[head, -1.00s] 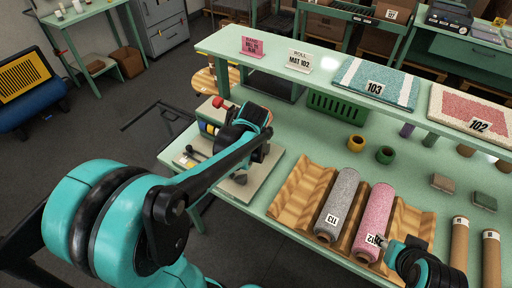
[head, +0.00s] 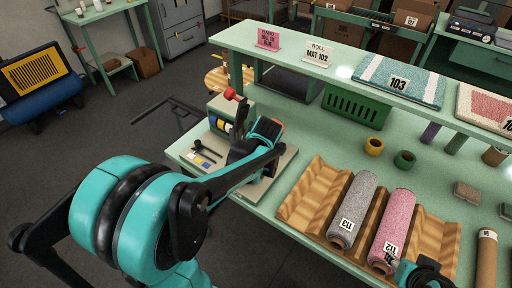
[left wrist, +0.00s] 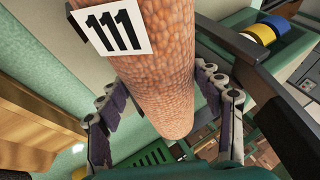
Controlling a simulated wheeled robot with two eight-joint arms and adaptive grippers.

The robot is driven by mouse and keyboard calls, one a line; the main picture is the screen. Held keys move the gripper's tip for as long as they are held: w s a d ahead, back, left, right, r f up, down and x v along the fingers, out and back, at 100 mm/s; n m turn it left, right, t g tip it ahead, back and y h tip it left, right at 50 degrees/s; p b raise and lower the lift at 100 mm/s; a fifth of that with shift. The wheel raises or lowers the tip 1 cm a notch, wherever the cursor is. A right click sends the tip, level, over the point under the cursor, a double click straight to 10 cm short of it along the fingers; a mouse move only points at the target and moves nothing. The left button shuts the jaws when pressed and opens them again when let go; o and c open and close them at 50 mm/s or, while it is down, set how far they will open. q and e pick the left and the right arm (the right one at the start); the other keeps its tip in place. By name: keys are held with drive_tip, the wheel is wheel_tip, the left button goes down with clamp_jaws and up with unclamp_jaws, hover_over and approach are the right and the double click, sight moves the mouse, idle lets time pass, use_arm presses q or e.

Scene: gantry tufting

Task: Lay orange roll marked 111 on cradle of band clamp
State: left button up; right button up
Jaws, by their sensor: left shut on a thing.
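The orange roll marked 111 (left wrist: 160,75) is in the left wrist view, between the fingers of my left gripper (left wrist: 165,115), which is shut on it. The white 111 label faces the camera. In the head view my left gripper (head: 266,132) is over the band clamp (head: 222,104) at the table's left end, and my arm hides most of the roll. The clamp has a red knob, a blue and yellow part and a pale base. Its cradle is largely hidden, so I cannot tell whether the roll touches it. My right gripper (head: 402,270) is at the label end of the pink roll 112 (head: 392,228); its fingers are unclear.
A wavy wooden rack (head: 303,203) holds the pink roll and a grey roll 113 (head: 353,208). A green crate (head: 353,104), yellow and green rings (head: 404,160) and brown tubes stand on the table. A raised shelf with mats 103 (head: 398,82) runs behind.

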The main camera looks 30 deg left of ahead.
use_arm(q)
drive_tip(key=shift+f, duration=0.5)
drive_tip(key=o, duration=1.4)
drive_tip(key=shift+s+r, duration=0.1)
drive_tip(key=shift+r, duration=0.05)
drive_tip(key=v, duration=1.1)
drive_tip(key=shift+s+d+r, duration=0.15)
drive_tip(key=shift+d+r, duration=0.05)
drive_tip(key=shift+r, duration=0.15)
